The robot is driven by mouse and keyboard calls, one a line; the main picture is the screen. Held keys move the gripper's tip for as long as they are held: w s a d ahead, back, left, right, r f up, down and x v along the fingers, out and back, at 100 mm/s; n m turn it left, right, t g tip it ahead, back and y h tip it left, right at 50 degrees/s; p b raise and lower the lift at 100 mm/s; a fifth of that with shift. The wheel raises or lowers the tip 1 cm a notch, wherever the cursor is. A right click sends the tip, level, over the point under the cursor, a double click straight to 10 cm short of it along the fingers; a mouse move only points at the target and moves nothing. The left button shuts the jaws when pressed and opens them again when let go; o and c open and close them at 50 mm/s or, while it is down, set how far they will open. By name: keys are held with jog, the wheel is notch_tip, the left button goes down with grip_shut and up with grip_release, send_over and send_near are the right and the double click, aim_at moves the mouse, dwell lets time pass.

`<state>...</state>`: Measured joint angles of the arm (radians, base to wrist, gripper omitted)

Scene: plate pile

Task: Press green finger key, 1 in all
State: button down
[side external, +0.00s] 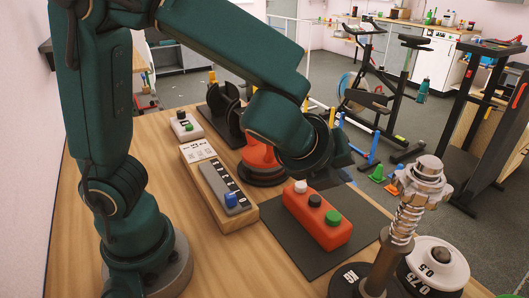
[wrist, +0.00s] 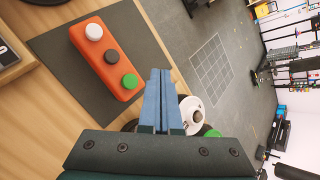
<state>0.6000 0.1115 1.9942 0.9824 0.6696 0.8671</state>
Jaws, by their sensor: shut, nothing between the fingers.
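An orange-red key box (side external: 318,230) lies on a dark mat (side external: 278,243) on the wooden table. It carries a white key (side external: 300,186), a black key (side external: 314,200) and the green key (side external: 333,217) in a row. In the wrist view the green key (wrist: 130,81) is at the box's end nearest my gripper (wrist: 160,72). My gripper's blue fingers are together and empty. In that view their tips appear to the right of the green key, apart from it. In the side view my wrist is above and behind the box, and the fingertips are hidden.
A wooden board with a grey slider strip and blue knob (side external: 231,199) lies left of the mat. A small grey button box (side external: 186,126) stands behind it. A red and black round object (side external: 262,160) is near my wrist. Weight plates (side external: 437,262) and a chrome bar (side external: 408,212) stand at right.

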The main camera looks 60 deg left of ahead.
aim_at(331, 219)
jog(key=shift+f, duration=3.1)
jog(key=shift+f, duration=0.4)
jog(key=shift+f, duration=0.65)
dwell(0.4)
jog(key=shift+r, duration=1.05)
jog(key=shift+r, duration=2.55)
